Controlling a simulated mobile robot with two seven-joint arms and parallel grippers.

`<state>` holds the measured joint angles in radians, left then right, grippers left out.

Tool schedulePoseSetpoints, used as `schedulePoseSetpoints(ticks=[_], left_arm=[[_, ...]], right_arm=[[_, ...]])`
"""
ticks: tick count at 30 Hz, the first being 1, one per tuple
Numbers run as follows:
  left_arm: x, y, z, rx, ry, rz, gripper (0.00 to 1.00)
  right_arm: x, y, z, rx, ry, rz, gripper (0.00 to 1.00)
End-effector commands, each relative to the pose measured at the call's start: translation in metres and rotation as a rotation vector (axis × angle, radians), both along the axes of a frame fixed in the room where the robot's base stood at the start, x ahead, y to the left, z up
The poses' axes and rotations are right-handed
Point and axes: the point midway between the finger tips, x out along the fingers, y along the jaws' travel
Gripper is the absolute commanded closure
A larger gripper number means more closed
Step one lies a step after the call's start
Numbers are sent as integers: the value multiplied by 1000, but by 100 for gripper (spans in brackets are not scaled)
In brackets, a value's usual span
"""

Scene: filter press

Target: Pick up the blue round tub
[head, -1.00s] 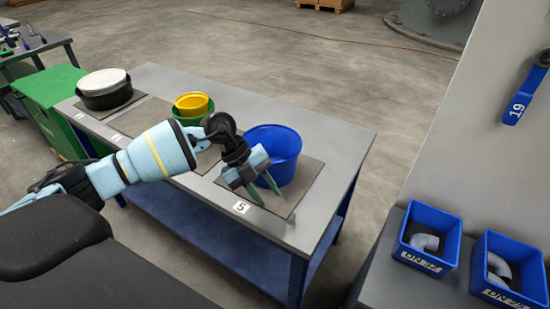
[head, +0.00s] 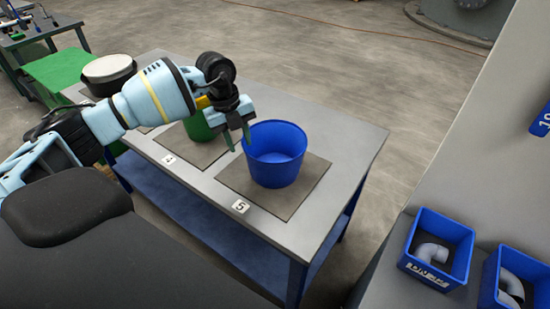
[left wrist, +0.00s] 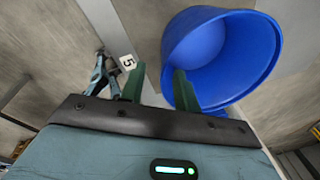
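The blue round tub (head: 274,170) stands upright and open on a dark mat (head: 235,182) by the label 5 on the grey table. It also fills the upper right of the left wrist view (left wrist: 240,55). My left gripper (head: 238,143) is open, fingers pointing down, at the tub's left rim. In the left wrist view, its green fingers (left wrist: 159,86) are apart, with the right one overlapping the tub's wall. I cannot tell whether that finger is inside the rim or touching. A light blue arm part, likely my right one, shows small in the left wrist view; its fingers are unclear.
A green tub (head: 199,125) stands left of the blue one, partly hidden by my left arm. A black tub with a pale top (head: 108,73) stands at the table's far left. Blue bins (head: 440,247) with grey pipe elbows sit at the right. The table right of the tub is clear.

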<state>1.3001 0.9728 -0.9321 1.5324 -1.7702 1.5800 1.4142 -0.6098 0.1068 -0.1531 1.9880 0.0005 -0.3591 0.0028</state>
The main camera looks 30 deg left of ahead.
Motion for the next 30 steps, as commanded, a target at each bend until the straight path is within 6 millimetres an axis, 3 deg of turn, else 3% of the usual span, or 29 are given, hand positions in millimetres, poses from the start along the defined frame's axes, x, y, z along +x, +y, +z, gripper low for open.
schedulePoseSetpoints(ticks=[3, 11, 21, 30], left_arm=[[1, -3, -13, -1, 2, -1, 68], [3, -6, -23, -1, 0, -1, 68], [8, -15, -63, -1, 1, 0, 68], [9, -16, -66, -2, -1, -1, 71]], right_arm=[[-7, -1, -4, -3, 16, 2, 64], [-3, -2, -2, -7, 8, 8, 64], [1, -3, 1, -7, -4, 9, 64], [2, -3, 1, -7, -5, 8, 64]])
